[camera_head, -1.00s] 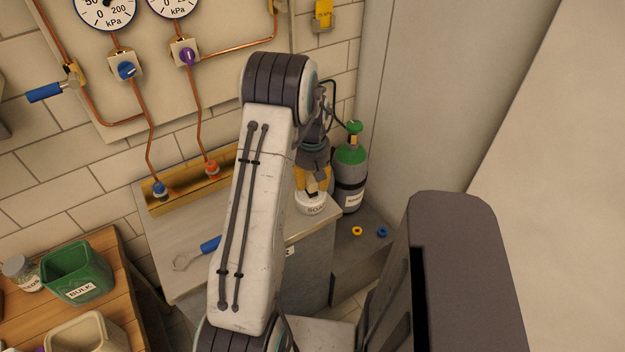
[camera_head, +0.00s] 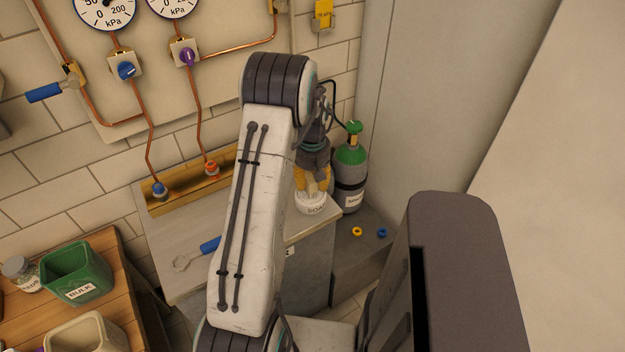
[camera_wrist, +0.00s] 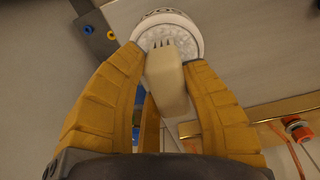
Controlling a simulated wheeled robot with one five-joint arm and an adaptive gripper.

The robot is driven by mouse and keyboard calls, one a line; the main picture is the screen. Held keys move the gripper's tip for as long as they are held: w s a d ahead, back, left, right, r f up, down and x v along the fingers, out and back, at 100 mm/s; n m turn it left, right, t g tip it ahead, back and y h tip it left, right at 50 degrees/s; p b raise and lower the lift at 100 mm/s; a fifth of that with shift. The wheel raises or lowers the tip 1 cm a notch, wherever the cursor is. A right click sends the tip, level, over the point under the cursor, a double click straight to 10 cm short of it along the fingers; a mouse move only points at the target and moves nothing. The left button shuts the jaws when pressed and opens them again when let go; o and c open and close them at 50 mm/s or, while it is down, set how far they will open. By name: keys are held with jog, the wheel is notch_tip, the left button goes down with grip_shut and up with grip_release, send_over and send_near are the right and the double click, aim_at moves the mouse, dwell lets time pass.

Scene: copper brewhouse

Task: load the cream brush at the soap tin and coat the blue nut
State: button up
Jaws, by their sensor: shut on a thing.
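My gripper (camera_wrist: 165,85) is shut on the cream brush (camera_wrist: 167,82), a pale block with short dark bristles. The bristle end is over the white foam in the open soap tin (camera_wrist: 196,42); I cannot tell if it touches. In the head view, the soap tin (camera_head: 311,207) stands at the bench's right end, under my gripper (camera_head: 312,190). The blue nut (camera_head: 160,189) is on the lower end of the left copper pipe, at the brass trough. It is not seen in the wrist view.
A red nut (camera_head: 211,169) is on the right pipe. A blue-handled wrench (camera_head: 200,252) lies on the bench. A green-topped cylinder (camera_head: 350,175) stands close right of the tin. Yellow (camera_head: 357,231) and blue (camera_head: 382,232) rings lie on the lower ledge. A green bin (camera_head: 76,273) is at left.

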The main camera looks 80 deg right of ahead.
aim_at(312, 176)
jog(key=shift+r+p, duration=2.05)
jog(key=shift+r, duration=1.4)
jog(key=shift+w, duration=0.1)
